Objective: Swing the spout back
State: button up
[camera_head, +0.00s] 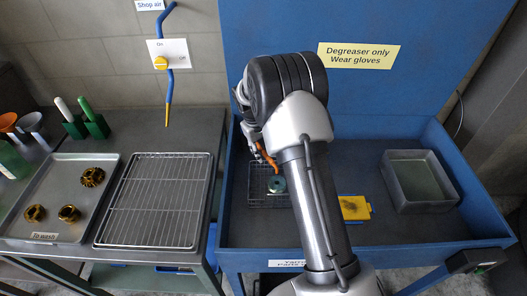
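The orange spout (267,157) shows as a short piece in the blue wash basin (228,222), just left of my arm. Its lower end points down over a wire basket (258,199). Its upper part and mount are hidden behind my arm. My gripper (257,143) is partly visible beside the spout's upper end, mostly hidden by my wrist. I cannot tell whether it touches the spout or whether its fingers are closed. A grey-green ring-shaped part (277,184) lies in the basket below the spout.
A yellow block (354,207) and a grey tub (418,204) stand in the basin to the right of my arm. Left of the basin are a wire rack (154,200) and a tray (75,185) with brass-coloured gears. A blue air hose (169,85) hangs at the wall.

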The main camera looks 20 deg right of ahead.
grip_shut()
dwell(0.5)
dwell(0.3)
